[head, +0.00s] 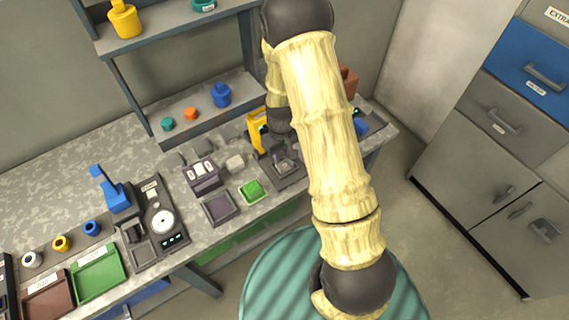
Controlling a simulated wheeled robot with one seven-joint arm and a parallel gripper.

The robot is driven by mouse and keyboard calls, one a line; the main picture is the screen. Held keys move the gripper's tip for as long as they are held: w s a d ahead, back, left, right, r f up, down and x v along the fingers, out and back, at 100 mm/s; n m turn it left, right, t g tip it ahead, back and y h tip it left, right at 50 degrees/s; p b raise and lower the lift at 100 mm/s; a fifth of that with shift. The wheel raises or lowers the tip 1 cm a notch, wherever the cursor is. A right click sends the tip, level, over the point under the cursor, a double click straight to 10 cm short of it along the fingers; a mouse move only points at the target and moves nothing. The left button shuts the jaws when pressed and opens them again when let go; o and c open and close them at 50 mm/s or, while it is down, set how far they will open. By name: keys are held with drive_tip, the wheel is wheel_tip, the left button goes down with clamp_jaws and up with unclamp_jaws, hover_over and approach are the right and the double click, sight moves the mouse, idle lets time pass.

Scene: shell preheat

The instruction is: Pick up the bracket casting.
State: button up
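I cannot surely pick out the bracket casting. A small light grey block (235,163) lies on the speckled bench between a dark purple unit and a yellow device, and its shape is too small to name. My arm reaches up and over the bench, then bends down at the right part of it. My gripper (283,150) is low beside the yellow device (258,133), over a dark grey station (287,172). Its fingers are small and blend with the grey parts there, so I cannot see whether they are open or hold anything. My arm hides part of the bench behind it.
A purple unit (203,175), a dark tray (219,208) and a green block (252,190) stand left of the gripper. A shelf (190,108) with coloured knobbed pieces rises behind. Grey cabinets (480,150) stand right. A green ribbed round surface (270,285) is in front.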

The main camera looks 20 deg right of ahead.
sight(281, 167)
drive_tip(key=shift+f, duration=0.45)
drive_tip(key=shift+f, duration=0.15)
drive_tip(key=shift+w+a+f+p, duration=0.1)
drive_tip(key=shift+f+p, duration=0.4)
drive_tip(key=shift+f, duration=0.75)
drive_tip(key=shift+w+a+f+p, duration=0.1)
drive_tip(key=shift+f+p, duration=0.35)
drive_tip(key=shift+f, duration=0.75)
drive_tip(key=shift+c, duration=0.2)
clamp_jaws()
